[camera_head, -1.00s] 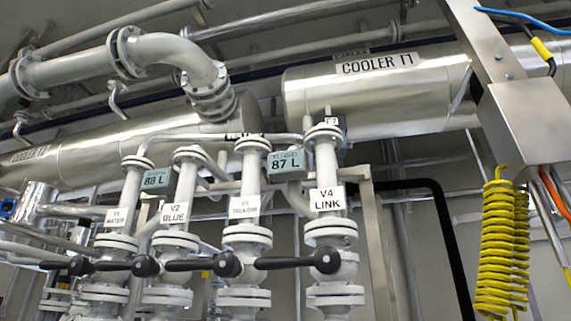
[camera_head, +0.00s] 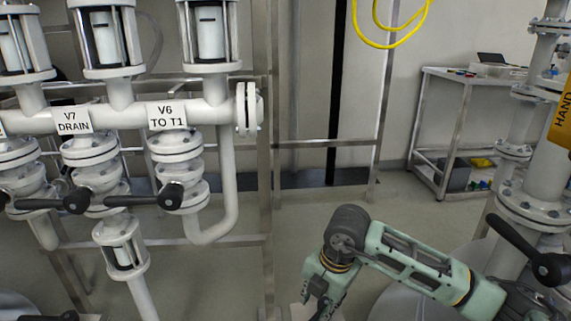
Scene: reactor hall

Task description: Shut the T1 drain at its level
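The valve labelled V7 DRAIN (camera_head: 75,121) is at the left, on a white flanged pipe under a sight glass. Its black lever (camera_head: 45,204) lies roughly level across the pipe, with a black ball at its right. The valve labelled V6 TO T1 (camera_head: 166,115) stands to its right, with a similar level lever (camera_head: 135,200). No cooler T1 is in view. My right gripper (camera_head: 318,298) hangs low in the middle, right of the valves and apart from them. Its fingers are dark and partly cut off, so their opening is unclear. My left gripper is not in view.
A sight glass (camera_head: 121,256) sits on the pipe below the valves. A steel frame post (camera_head: 263,100) stands right of V6. A flanged pipe with a black lever (camera_head: 515,240) and an orange HAND sign (camera_head: 563,115) are at the right. A steel cart (camera_head: 450,77) stands behind; open floor lies between.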

